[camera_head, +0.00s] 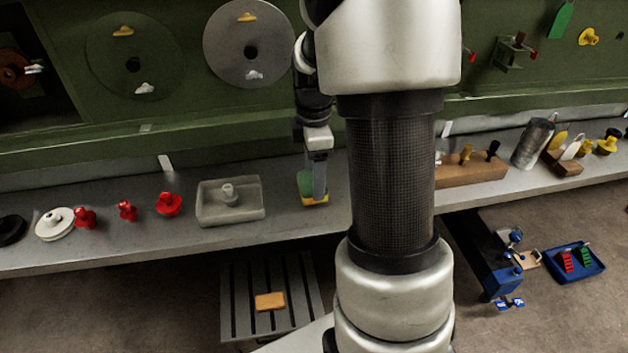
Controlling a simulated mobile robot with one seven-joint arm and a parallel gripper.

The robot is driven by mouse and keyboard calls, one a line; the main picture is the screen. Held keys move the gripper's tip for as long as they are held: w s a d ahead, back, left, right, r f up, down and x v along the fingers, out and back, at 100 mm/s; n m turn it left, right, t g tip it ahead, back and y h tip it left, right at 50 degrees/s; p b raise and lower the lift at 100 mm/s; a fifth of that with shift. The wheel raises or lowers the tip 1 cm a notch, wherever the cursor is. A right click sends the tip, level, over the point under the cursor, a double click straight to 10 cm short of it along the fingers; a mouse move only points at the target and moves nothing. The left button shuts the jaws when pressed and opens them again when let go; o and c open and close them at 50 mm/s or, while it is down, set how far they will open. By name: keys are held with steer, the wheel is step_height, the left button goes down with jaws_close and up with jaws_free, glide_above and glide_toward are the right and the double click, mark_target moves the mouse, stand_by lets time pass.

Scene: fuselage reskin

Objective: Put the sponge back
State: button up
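A sponge with a green upper part and a yellow lower edge (307,187) is at the grey shelf (285,212), just left of my forearm. My gripper (319,182) points down at it, and a finger overlaps the sponge's right side. I cannot tell whether the fingers are closed on it or whether it rests on the shelf. A plain orange block (270,301) lies on a slatted grey stand (238,311) below the shelf; it may also be a sponge.
A translucent tray (230,214) with a knob sits left of the sponge, near several red knobs (169,204). A wooden block (478,171) and a metal cylinder (532,143) stand right of my arm. A blue tray (576,264) is on the floor. Green panels rise behind the shelf.

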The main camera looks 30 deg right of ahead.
step_height(320, 180, down, 2)
steer(key=shift+f, duration=0.1)
steer(key=o, duration=1)
steer(key=shift+c, duration=0.2)
